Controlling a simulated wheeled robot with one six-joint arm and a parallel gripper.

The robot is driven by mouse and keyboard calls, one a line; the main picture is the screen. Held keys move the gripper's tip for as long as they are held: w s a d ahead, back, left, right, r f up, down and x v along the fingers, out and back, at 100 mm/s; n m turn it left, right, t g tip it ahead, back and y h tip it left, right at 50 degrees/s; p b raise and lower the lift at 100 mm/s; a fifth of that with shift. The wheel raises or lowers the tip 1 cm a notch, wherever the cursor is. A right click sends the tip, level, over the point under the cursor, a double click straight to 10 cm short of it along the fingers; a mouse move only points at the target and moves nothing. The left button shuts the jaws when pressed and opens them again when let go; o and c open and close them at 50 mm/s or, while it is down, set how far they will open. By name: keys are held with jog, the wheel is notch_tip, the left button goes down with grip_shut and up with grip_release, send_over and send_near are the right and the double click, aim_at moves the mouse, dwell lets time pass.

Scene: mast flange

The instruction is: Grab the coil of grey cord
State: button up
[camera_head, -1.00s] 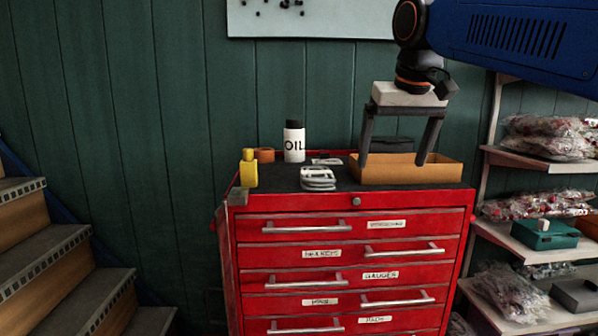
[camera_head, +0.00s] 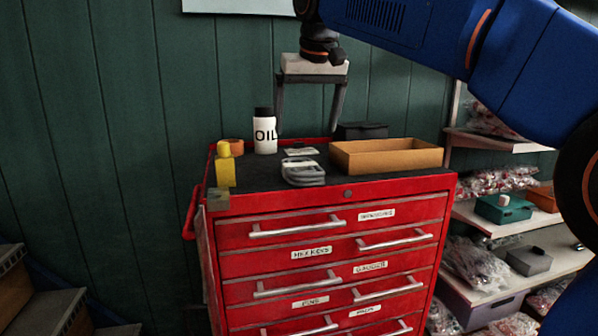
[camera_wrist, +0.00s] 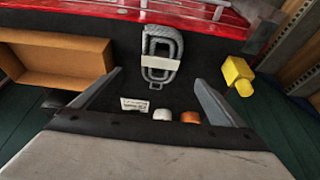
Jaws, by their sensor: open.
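The coil of grey cord (camera_head: 302,172) lies on the black top of the red tool cabinet, near its front edge. In the wrist view the coil (camera_wrist: 150,46) shows as an oblong loop with a pale band across its middle. My gripper (camera_head: 306,134) is open and empty, its fingers pointing down above the back part of the cabinet top. In the wrist view the coil lies ahead of the gap between the fingertips (camera_wrist: 154,84), apart from both.
A white oil bottle (camera_head: 265,136) stands left of my gripper, with an orange roll (camera_head: 236,145) and a yellow bottle (camera_head: 225,168) further left. An open tan tray (camera_head: 388,158) is right of the coil, a dark box (camera_head: 362,131) behind it. A small label card (camera_head: 300,151) lies behind the coil.

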aim_at(301, 165)
jog(key=x, duration=1.3)
jog(key=shift+s, duration=0.2)
jog(key=shift+c, duration=0.7)
jog(key=c, duration=1.1)
jog(key=shift+r, duration=0.15)
